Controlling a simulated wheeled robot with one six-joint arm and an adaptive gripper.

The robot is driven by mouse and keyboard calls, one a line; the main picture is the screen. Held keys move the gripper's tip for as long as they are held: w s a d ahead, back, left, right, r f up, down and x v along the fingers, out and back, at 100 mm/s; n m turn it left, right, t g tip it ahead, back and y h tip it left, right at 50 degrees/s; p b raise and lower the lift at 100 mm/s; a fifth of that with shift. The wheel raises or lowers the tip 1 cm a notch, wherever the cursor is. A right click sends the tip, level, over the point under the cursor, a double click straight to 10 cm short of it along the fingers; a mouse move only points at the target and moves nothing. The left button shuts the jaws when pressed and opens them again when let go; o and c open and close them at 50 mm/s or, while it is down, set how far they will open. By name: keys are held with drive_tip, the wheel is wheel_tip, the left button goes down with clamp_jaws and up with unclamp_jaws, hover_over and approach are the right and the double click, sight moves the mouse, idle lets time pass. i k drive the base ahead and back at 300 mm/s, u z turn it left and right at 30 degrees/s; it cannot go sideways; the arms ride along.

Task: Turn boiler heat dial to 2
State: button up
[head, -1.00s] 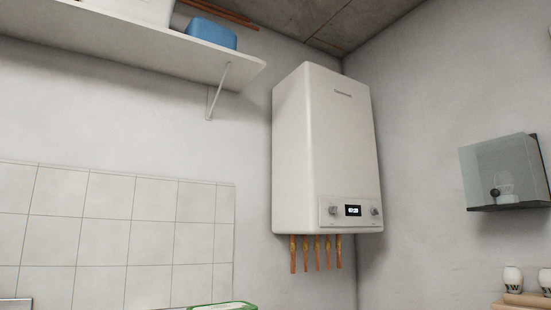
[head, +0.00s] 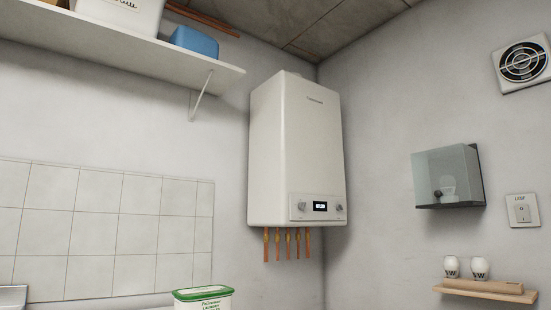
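The white boiler (head: 295,150) hangs on the wall near the room corner, right of the picture's middle. Its control panel (head: 318,218) at the bottom front has a small lit display (head: 320,206) between two round knobs, a left knob (head: 301,206) and a right knob (head: 339,208). The labels and the knobs' settings are too small to read, so I cannot tell which is the heat dial. Several copper pipes come out below the boiler. My gripper is not in view.
A shelf (head: 110,62) with a blue box (head: 194,40) is at upper left. A glass-fronted box (head: 445,178), a lamp switch (head: 522,210), a small wooden shelf (head: 484,293) and a fan (head: 522,62) are on the right wall.

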sight(301, 205)
drive_tip(key=z, duration=0.7)
drive_tip(key=i, duration=1.45)
drive_tip(key=u, duration=0.05)
